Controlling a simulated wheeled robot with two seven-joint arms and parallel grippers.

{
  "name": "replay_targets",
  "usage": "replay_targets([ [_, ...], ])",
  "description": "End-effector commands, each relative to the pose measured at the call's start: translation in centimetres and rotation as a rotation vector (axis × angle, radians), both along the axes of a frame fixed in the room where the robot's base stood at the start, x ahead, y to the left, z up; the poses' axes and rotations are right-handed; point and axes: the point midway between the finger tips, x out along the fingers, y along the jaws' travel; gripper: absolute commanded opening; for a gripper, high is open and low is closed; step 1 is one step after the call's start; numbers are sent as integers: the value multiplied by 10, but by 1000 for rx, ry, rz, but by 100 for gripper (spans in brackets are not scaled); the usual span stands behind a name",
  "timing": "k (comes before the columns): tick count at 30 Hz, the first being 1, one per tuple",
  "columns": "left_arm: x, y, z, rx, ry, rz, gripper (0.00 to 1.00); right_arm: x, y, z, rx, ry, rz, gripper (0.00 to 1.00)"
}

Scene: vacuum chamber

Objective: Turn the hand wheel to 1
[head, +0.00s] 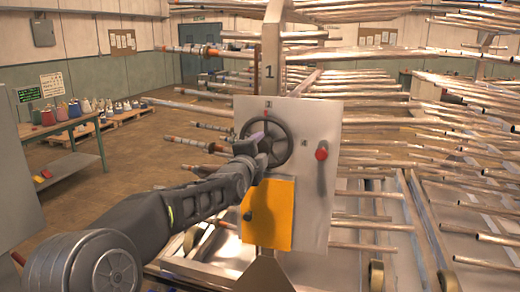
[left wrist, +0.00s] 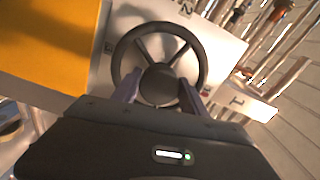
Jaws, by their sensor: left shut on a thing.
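The dark hand wheel (head: 279,136) is mounted on the upper part of a pale panel (head: 319,119). Small marks sit around it on the panel; I cannot read them surely. In the left wrist view the wheel (left wrist: 118,58) shows its round hub and spokes. My left gripper (head: 258,143) reaches the wheel from the lower left and is shut on it. In the left wrist view its two fingers (left wrist: 160,92) lie on either side of the hub, at the near part of the wheel. My right gripper is not in view.
A red knob (head: 321,154) sticks out right of the wheel. A yellow plate (head: 280,221) is below it. A post marked 1 (head: 271,60) stands behind the panel. Racks of metal pipes (head: 450,150) fill the right side.

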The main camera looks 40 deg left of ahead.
Motion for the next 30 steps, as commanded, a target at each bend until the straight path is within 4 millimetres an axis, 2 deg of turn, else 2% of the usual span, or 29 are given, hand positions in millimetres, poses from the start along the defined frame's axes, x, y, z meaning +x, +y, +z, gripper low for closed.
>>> replay_targets([
  [1,0,0,-1,4,2,-1,0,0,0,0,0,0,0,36],
  [2,0,0,-1,4,2,-1,53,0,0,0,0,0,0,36],
  [8,0,0,0,2,2,0,70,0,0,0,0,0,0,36],
  [9,0,0,0,2,2,0,72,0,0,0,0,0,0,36],
  [20,-6,-2,0,-1,-1,0,72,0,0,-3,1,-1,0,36],
  [23,-16,-5,-1,-1,-1,0,72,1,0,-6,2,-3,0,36],
  [30,-53,-18,-2,-1,-1,1,72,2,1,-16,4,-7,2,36],
])
